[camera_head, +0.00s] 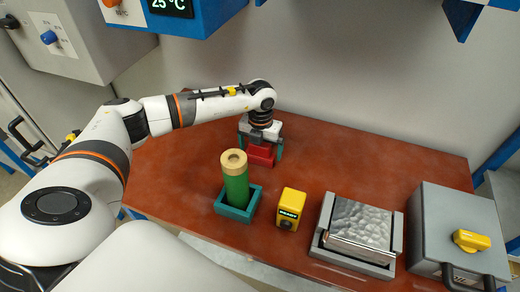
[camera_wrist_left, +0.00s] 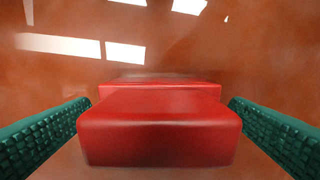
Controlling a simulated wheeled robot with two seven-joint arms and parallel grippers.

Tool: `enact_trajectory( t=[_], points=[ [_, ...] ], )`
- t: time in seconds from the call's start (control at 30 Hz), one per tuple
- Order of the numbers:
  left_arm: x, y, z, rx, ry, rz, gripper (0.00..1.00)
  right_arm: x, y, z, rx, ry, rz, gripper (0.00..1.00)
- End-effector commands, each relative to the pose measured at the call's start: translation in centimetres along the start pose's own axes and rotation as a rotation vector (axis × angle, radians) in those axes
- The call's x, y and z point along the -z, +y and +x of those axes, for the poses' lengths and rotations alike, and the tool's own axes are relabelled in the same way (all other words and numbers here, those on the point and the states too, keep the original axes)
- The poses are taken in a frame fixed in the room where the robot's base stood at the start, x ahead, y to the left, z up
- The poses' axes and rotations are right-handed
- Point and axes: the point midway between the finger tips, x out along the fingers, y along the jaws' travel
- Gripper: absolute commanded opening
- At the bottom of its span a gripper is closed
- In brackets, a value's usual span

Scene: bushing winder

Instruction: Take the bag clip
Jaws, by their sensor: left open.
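The bag clip seems to be the red block-like piece (camera_head: 260,154) on the brown table, under my left gripper at the back. In the left wrist view the red piece (camera_wrist_left: 160,128) fills the middle, with a higher front part and a second red part just behind it. My left gripper (camera_head: 262,155) points down over it and is open. Its green ridged fingers stand on either side of the red piece, with a small gap visible at each side in the left wrist view. My right gripper is not in view.
A green cylinder with a tan top (camera_head: 235,180) stands in a teal square holder (camera_head: 254,204). To its right are a yellow device (camera_head: 291,207), a grey tray (camera_head: 322,249) with a crinkled silver packet (camera_head: 362,223), and a grey box with a yellow knob (camera_head: 450,215). The table's left part is clear.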

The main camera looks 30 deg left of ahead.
Motion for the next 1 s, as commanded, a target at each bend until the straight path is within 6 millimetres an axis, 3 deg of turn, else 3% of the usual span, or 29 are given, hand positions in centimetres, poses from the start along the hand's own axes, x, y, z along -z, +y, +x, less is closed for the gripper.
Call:
enact_trajectory(
  t=[0.23, 0.4, 0.5, 0.77, 1.0],
  points=[
    [0.0, 0.0, 0.2, -0.001, 0.001, 0.000, 0.98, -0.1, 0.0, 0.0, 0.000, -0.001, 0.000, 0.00],
    [0.0, 0.0, 0.2, -0.001, 0.001, 0.000, 0.71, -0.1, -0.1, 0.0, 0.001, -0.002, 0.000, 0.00],
    [0.0, 0.0, 0.2, -0.001, 0.001, 0.000, 0.59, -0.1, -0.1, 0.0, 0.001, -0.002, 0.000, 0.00],
    [0.1, 0.0, -0.2, -0.002, 0.002, 0.000, 0.59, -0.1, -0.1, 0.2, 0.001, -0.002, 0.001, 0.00],
    [0.2, 0.0, -4.2, -0.003, 0.006, 0.000, 0.59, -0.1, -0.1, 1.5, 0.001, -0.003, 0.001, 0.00]
  ],
)
